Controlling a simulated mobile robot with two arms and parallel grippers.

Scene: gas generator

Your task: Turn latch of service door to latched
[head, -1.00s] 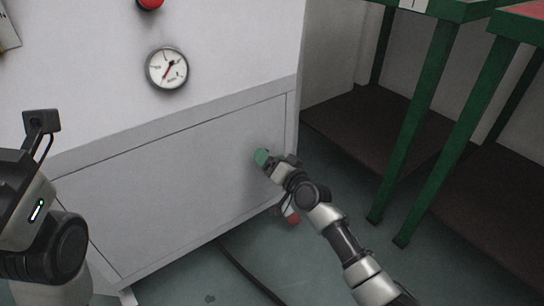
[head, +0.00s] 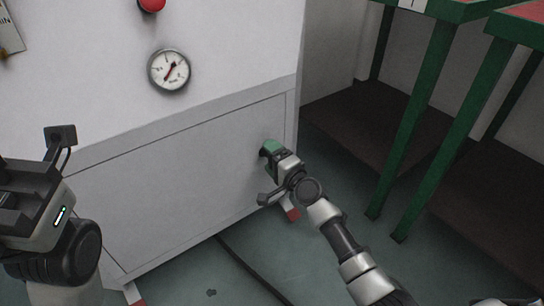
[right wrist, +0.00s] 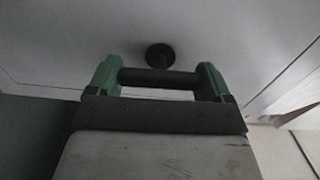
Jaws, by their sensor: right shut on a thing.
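The service door (head: 170,185) is the flat light-grey panel low on the machine, and it lies flush in its frame. My right gripper (head: 269,148) is at the door's right edge. In the right wrist view its green fingertips (right wrist: 160,79) are at the two ends of a dark bar, the latch handle (right wrist: 160,77), and are shut on it. The latch's round dark base (right wrist: 160,56) shows on the door just beyond the bar. In the head view the gripper hides the latch. My left arm is at the left edge; its fingertips do not show clearly.
A pressure gauge (head: 169,70) and a red button (head: 152,4) are on the machine above the door. Green-legged tables (head: 432,115) stand at the right. A dark cable (head: 245,268) lies on the floor in front.

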